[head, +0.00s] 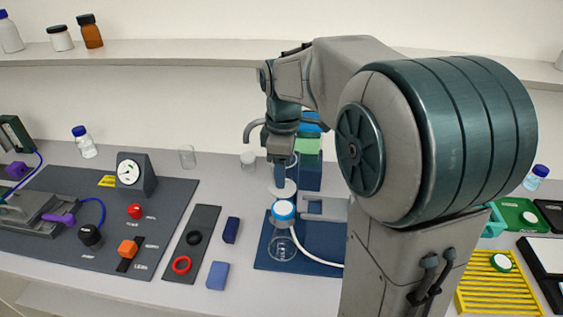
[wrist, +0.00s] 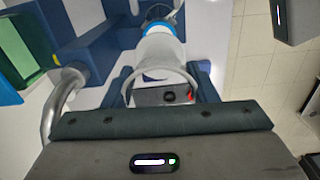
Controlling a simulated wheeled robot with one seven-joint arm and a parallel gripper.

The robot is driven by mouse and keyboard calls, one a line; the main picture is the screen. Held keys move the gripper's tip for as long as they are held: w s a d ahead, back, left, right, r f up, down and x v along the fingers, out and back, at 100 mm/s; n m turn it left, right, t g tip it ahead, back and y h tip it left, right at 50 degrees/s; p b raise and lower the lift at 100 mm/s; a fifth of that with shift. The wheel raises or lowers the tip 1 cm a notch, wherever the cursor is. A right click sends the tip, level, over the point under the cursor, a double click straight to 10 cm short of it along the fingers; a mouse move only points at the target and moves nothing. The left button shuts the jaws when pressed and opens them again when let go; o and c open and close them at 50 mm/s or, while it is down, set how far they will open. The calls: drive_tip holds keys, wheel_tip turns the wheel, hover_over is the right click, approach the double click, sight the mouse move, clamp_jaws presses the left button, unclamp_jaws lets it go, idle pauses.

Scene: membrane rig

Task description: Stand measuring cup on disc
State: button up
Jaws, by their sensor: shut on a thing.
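My gripper (head: 283,170) points down over the blue mat (head: 262,262) and is shut on a pale, translucent measuring cup (head: 283,189). In the wrist view, the cup (wrist: 160,55) sits between my two blue fingers (wrist: 163,88), with its wide rim towards the camera. Directly below the cup, a white disc (head: 284,207) lies on a blue-rimmed holder on top of a clear flask (head: 282,247). The cup looks upright and roughly in line with the disc. I cannot tell whether its base touches the disc.
A grey stand arm (head: 323,208) and a white hose (head: 300,247) are beside the flask. A dark blue block with a green part (head: 308,146) stands behind. A dark strip (head: 205,226) with a black and a red ring lies left. A yellow rack (head: 492,290) is at right.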

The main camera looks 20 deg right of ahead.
drive_tip(key=shift+f+b, duration=2.45)
drive_tip(key=shift+f, duration=0.85)
drive_tip(key=shift+f, duration=0.15)
drive_tip(key=o, duration=1.1)
drive_tip(key=shift+c, duration=0.2)
drive_tip(key=shift+s, duration=0.1)
wheel_tip(320, 180, up, 14)
drive_tip(key=b, duration=0.1)
drive_tip(key=shift+a+f, duration=0.1)
